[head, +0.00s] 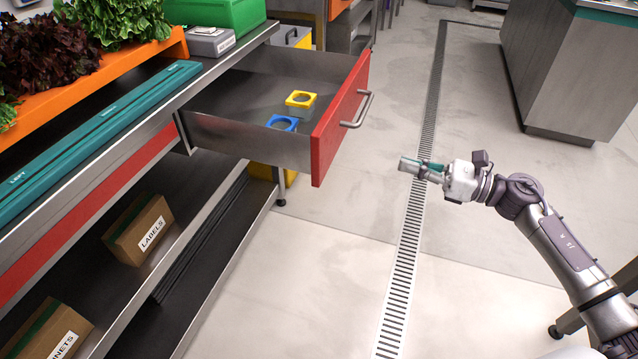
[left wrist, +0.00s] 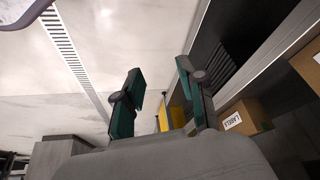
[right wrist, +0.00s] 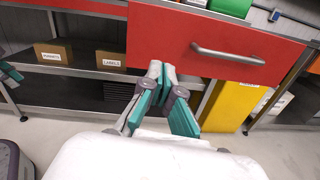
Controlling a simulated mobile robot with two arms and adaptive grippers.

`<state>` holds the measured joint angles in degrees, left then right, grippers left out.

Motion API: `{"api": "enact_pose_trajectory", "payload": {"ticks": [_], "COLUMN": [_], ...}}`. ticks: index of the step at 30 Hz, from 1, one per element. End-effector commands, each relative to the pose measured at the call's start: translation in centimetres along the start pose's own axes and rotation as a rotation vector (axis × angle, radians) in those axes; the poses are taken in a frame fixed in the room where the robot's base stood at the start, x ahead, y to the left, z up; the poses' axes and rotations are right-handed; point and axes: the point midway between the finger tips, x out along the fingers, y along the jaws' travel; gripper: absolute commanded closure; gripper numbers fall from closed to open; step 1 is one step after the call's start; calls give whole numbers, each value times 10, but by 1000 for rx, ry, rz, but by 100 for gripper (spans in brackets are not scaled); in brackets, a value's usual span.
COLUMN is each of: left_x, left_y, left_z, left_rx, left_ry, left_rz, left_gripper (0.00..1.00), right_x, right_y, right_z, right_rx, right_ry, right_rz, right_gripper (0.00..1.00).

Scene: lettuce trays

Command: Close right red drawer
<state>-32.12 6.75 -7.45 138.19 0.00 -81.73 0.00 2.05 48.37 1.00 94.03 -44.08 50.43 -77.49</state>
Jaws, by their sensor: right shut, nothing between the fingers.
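The right red drawer is pulled out from the workbench, with its red front (head: 340,118) and metal bar handle (head: 357,109) facing right. Inside lie a yellow square piece (head: 301,99) and a blue one (head: 282,123), each with a round hole. My right gripper (head: 404,165) is shut and empty, to the right of the drawer front and apart from it. In the right wrist view its closed fingertips (right wrist: 161,68) appear below and left of the handle (right wrist: 228,54). My left gripper (left wrist: 158,70) is open and empty in the left wrist view; the head view does not show it.
The worktop carries an orange planter (head: 88,82) of lettuce, a teal bar (head: 95,140), a grey box (head: 211,42) and a green crate (head: 216,14). Cardboard boxes (head: 139,229) stand on the shelf below. Open floor with a drain grate (head: 411,230) lies right of the drawer.

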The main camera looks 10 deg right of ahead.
Motion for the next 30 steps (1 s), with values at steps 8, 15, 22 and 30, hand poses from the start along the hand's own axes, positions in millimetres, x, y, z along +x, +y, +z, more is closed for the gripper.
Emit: {"api": "enact_pose_trajectory", "payload": {"ticks": [8, 15, 22, 30], "left_x": [-7, -8, -10, -11], "left_y": [0, -1, -2, -2], "left_z": [3, 6, 14, 18], "left_rx": [-1, -1, -3, -3], "left_ry": [9, -10, -47, -67], "left_rz": [-1, -2, -4, -5], "left_gripper": [60, 60, 60, 60], "right_x": [12, 58, 105, 137], "right_y": [13, 15, 17, 18], "right_z": [0, 0, -2, -5], "right_rx": [-124, -120, -117, -115], "right_ry": [29, 26, 26, 28], "right_rz": [59, 59, 58, 54], "right_gripper": [100, 100, 100, 100]}}
